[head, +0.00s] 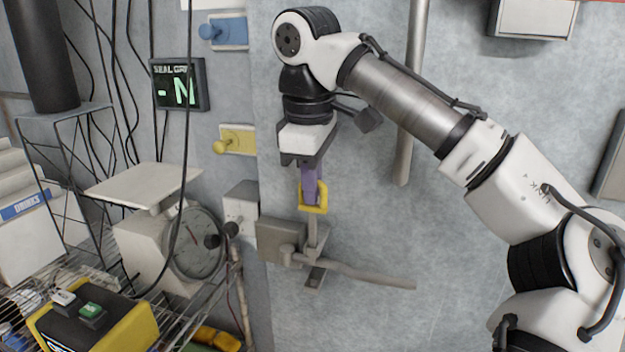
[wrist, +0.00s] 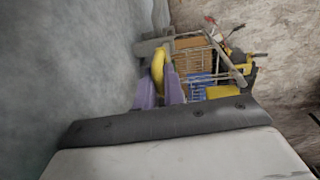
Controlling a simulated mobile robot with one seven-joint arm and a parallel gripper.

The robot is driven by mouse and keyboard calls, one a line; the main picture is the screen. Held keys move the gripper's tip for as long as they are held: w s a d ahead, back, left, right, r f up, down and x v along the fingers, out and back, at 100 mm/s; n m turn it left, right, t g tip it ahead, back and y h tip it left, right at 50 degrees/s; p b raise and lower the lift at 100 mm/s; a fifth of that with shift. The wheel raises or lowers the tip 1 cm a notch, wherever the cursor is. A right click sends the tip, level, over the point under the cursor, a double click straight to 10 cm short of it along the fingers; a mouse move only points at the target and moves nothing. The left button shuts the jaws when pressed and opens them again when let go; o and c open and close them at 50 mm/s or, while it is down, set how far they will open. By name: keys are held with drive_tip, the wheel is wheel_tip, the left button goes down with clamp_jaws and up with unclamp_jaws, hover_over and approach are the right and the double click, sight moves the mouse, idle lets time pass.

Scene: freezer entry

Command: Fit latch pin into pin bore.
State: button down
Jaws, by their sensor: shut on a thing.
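My gripper (head: 311,188), with purple fingers, points down in front of the grey wall and is shut on the yellow looped handle of the latch pin (head: 313,209). The pin's grey shank hangs straight down below the handle, over the grey latch (head: 283,241) with its long lever. The shank's lower end is close to the latch bracket; I cannot tell whether it is inside the bore. The bore itself is not clearly visible. In the wrist view the yellow handle (wrist: 158,68) shows between the purple fingers (wrist: 160,91), with the grey latch parts behind it.
A white scale with a dial (head: 197,243) stands left of the latch on a wire rack. A yellow-and-black control box (head: 93,322) is at lower left. Yellow (head: 236,140) and blue (head: 224,32) wall fittings are up left. A grey vertical bar (head: 411,100) stands behind my arm.

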drive_tip(key=shift+f+b, duration=1.45)
drive_tip(key=shift+f, duration=1.8)
drive_tip(key=c, duration=1.4)
unclamp_jaws()
drive_tip(key=shift+r, duration=0.1)
wheel_tip(320, 180, up, 14)
drive_tip(key=s+p, duration=0.1)
drive_tip(key=p, duration=0.3)
drive_tip(key=shift+s+a+f, duration=0.2)
drive_tip(key=shift+s, duration=0.05)
drive_tip(key=shift+f, duration=0.1)
